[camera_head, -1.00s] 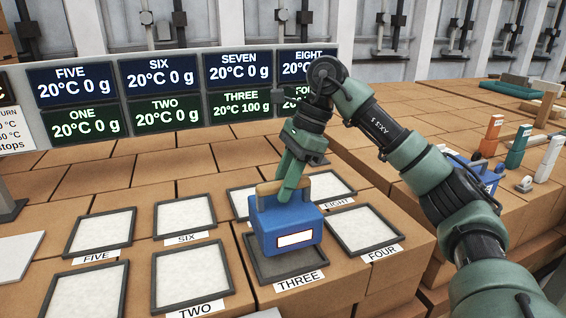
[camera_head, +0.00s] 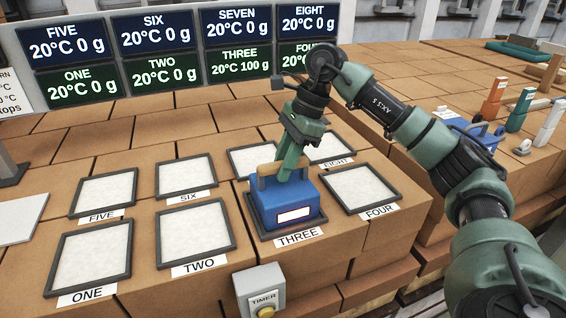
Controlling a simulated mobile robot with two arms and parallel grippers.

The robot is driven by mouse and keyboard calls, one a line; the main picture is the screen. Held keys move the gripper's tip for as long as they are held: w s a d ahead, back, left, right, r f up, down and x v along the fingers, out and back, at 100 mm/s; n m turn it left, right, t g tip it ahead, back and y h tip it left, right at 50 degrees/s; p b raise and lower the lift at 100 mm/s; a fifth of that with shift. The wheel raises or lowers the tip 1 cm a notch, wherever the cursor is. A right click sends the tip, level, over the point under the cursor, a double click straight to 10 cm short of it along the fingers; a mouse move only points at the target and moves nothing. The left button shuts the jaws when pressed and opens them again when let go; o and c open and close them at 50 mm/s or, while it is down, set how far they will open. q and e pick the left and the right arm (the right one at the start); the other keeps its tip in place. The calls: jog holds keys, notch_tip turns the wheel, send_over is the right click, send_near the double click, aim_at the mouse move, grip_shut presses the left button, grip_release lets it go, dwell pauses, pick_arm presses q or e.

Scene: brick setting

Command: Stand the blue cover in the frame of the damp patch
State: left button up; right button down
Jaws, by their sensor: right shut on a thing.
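The blue cover (camera_head: 292,207) is a blue block with a tan handle (camera_head: 266,176) and a white label on its front. It is upright within the dark frame marked THREE (camera_head: 264,238) and hides most of the patch inside. I cannot tell whether its base touches the patch. My right gripper (camera_head: 289,172) is shut on the handle, its arm coming in from the right. The display (camera_head: 240,61) for THREE reads 20°C 100 g; the other readable panels show 0 g. My left gripper is not in view.
Frames with pale patches surround it: TWO (camera_head: 233,222) on the left, FOUR (camera_head: 391,183) on the right, EIGHT behind. A grey TIMER box (camera_head: 259,290) with a yellow button stands in front. Another blue object (camera_head: 470,134) and orange, teal and white uprights stand on the right.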

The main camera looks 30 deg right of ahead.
jog(key=c, duration=1.2)
grip_release()
jog(key=shift+s, duration=0.15)
jog(key=shift+r, duration=0.1)
jog(key=shift+r, duration=0.25)
jog(key=v, duration=1.1)
jog(key=shift+r, duration=0.25)
jog(key=shift+d, duration=0.15)
